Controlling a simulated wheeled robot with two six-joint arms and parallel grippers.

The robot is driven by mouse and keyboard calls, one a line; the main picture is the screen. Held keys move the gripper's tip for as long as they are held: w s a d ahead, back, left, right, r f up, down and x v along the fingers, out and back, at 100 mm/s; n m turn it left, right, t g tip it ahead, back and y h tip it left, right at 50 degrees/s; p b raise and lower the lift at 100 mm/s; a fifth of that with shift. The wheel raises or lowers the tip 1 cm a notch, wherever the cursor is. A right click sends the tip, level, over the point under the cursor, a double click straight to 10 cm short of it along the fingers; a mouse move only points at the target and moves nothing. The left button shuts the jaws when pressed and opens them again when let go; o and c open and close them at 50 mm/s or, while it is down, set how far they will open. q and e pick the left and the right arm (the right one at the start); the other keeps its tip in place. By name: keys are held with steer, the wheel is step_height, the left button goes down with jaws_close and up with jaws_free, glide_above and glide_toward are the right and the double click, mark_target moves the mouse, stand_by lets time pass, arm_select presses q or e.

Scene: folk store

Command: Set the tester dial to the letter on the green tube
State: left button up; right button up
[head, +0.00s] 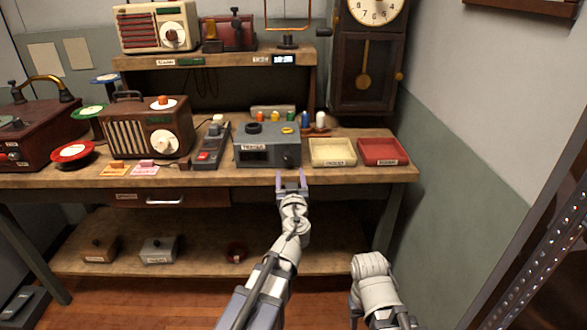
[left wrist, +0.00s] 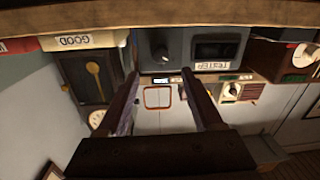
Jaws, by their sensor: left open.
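The grey tester (head: 253,157) stands near the front of the workbench, with a dark window and a white label on its front. Its dark dial (head: 288,159) is at the front's right side; it also shows in the left wrist view (left wrist: 163,53), too small to read its setting. My right gripper is out of view.
A cream tray (head: 333,163) and a red tray (head: 385,162) stand right of the tester. A dark handheld meter (head: 208,150) and a wooden radio (head: 150,128) stand to its left. The bench's front edge (head: 350,177) lies close to my left gripper.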

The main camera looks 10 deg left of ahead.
mark_target(288, 159)
arm_select(q)
steer(key=x, duration=0.7)
steer(key=shift+w+a, duration=0.2)
steer(key=shift+w, duration=0.1)
jaws_close()
stand_by(0.4)
